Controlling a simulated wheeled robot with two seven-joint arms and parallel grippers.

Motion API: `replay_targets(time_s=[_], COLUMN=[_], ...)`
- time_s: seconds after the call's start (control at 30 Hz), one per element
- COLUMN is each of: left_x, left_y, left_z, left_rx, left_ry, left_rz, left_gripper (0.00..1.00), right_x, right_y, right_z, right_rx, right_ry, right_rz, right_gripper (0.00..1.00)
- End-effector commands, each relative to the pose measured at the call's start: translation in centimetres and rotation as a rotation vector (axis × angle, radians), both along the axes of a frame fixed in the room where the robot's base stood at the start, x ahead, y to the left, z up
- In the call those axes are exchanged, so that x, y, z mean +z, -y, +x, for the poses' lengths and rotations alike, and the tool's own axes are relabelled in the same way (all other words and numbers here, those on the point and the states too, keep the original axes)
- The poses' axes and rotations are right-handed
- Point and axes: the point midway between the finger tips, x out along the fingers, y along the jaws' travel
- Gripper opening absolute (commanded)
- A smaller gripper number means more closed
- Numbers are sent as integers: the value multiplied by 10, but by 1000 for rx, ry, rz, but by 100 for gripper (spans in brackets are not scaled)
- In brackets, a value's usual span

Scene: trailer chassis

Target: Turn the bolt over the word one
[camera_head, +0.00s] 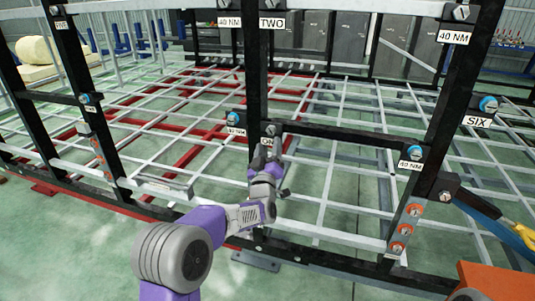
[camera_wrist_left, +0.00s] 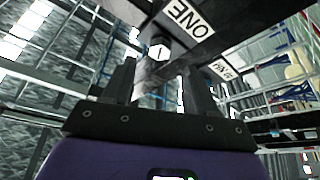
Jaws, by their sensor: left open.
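My left gripper (camera_head: 265,157) is at the post just below the label. In the left wrist view its two open fingers (camera_wrist_left: 163,86) point at the bolt, which shows in the gap beyond them. I cannot tell whether they touch it.
Black uprights and a crossbar (camera_head: 350,134) frame the chassis. The SIX label (camera_head: 478,121) is at right, TWO (camera_head: 272,22) above.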

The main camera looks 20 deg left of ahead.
Motion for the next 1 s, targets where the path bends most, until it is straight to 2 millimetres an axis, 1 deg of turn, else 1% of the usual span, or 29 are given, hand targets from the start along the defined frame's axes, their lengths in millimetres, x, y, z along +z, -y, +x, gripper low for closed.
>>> replay_targets(time_s=[0.1,0.23,0.6,0.67,0.73,0.77,0.83,0.87,0.9,0.93,0.97,1.0], left_x=[-4,-7,-8,-13,-29,-40,-75,-94,-122,-144,-166,-195], left_y=[2,3,4,4,6,7,10,13,16,18,20,24], left_z=[-12,-20,-22,-21,-20,-20,-21,-24,-29,-34,-41,-52], left_rx=[-1,0,1,-2,-11,-19,-40,-54,-73,-89,-104,-128], left_ry=[-1,0,-1,-15,-61,-94,-197,-252,-334,-398,-464,-553], left_rz=[0,0,1,3,9,12,23,29,36,41,45,49], left_gripper=[57,57,57,57,57,57,57,57,57,57,57,57], right_x=[1,2,2,3,6,8,14,17,21,25,28,32], right_y=[0,0,0,0,0,0,0,0,0,0,0,0], right_z=[0,0,0,0,0,0,0,0,0,0,0,0], right_rx=[0,0,0,0,0,0,0,0,0,0,0,0], right_ry=[0,0,0,0,0,0,0,0,0,0,0,0], right_rz=[0,0,0,0,0,0,0,0,0,0,0,0], right_gripper=[72,72,72,72,72,72,72,72,72,72,72,72])
